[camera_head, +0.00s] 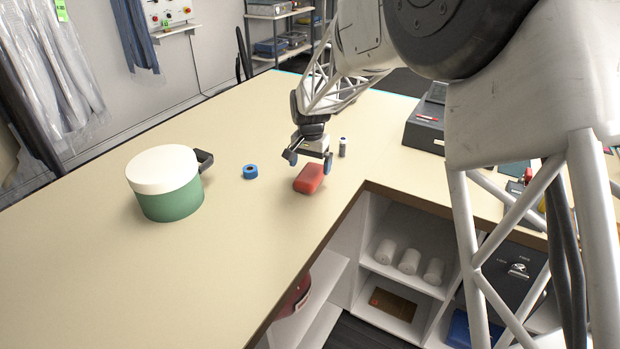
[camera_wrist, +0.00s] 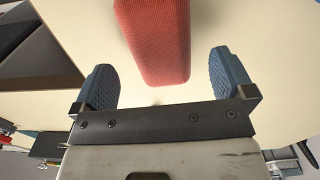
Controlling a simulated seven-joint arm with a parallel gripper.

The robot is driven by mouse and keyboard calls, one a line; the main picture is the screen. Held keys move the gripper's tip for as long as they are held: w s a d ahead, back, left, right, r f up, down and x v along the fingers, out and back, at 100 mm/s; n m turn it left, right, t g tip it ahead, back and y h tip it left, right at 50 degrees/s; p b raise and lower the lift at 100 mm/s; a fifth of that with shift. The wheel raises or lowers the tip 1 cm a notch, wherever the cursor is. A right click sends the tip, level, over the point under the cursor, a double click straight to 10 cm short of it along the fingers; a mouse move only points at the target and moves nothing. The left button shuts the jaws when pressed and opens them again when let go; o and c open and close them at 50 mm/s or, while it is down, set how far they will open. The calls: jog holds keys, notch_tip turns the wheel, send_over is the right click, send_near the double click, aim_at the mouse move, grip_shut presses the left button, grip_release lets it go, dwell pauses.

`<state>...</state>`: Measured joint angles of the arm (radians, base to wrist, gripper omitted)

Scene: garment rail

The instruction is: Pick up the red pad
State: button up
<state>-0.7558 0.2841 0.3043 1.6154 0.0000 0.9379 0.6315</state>
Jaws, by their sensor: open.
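The red pad (camera_head: 309,179) is a small rounded block lying on the cream counter near its inner corner. My gripper (camera_head: 309,158) is open just above and behind it in the head view, with blue fingertips spread apart. In the wrist view the red pad (camera_wrist: 155,45) lies ahead of the open fingers (camera_wrist: 162,80), its near end reaching between the two fingertips. I see no contact between the fingers and the pad. The pad's far end is cut off by the frame in the wrist view.
A blue tape roll (camera_head: 250,171) and a small grey spool (camera_head: 342,147) stand near the pad. A green canister with a white lid (camera_head: 165,183) stands to the left. A dark box (camera_head: 425,130) is at the right. The counter (camera_head: 215,255) is clear in front.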

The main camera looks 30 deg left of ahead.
aim_at(310, 172)
jog(key=shift+f, duration=1.75)
jog(key=c, duration=1)
jog(key=shift+c, duration=0.2)
jog(key=shift+r, duration=0.15)
jog(key=shift+a+r, duration=0.1)
jog(key=shift+r, duration=1.35)
jog(key=shift+s+d+r, duration=0.15)
jog(key=shift+d+r, duration=0.05)
jog(key=shift+r, duration=0.05)
jog(key=s+d, duration=0.3)
jog(key=s+d+r, duration=0.1)
jog(key=s+d, duration=0.6)
jog(key=s, duration=0.1)
jog(key=shift+s+d+r, duration=0.15)
jog(key=shift+s+d, duration=0.05)
jog(key=shift+d, duration=0.05)
